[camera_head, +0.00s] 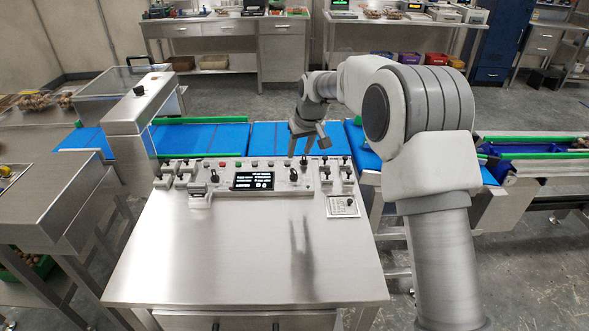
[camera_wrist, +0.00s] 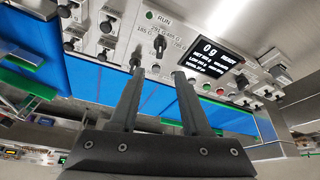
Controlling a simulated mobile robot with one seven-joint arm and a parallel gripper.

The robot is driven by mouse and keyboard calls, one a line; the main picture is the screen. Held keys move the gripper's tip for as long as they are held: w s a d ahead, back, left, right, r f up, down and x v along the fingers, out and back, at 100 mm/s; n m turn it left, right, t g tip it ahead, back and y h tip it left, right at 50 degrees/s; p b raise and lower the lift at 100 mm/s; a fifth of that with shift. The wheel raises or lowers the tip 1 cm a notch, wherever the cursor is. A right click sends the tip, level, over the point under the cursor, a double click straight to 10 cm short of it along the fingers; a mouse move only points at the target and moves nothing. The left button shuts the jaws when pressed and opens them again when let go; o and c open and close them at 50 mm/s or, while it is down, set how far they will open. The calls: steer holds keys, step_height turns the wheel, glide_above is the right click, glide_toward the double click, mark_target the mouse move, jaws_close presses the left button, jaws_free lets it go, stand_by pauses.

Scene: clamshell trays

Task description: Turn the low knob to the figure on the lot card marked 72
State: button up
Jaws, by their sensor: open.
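A control panel (camera_head: 220,178) runs along the back of the steel console. A black knob (camera_head: 293,175) stands right of the dark display; I take it for the black knob (camera_wrist: 160,44) in the wrist view, ringed by gram figures, some reading like 185 G. I cannot tell for sure that it is the low knob. My gripper (camera_head: 299,152) hangs open and empty over the panel's back edge. In the wrist view its fingertips (camera_wrist: 158,72) are apart, near the knob and not around it. I cannot make out a card marked 72.
The lit display (camera_wrist: 209,51) reads 0 g READY. Several switches (camera_head: 325,174) and coloured buttons (camera_head: 240,164) crowd the panel. A small printed plate (camera_head: 340,211) lies on the console's right side, unreadable. A blue belt (camera_head: 225,136) runs behind.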

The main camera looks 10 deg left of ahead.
mark_target(294, 171)
steer(key=x, duration=1)
steer(key=shift+w+f, duration=0.15)
steer(key=shift+f, duration=0.1)
jaws_close()
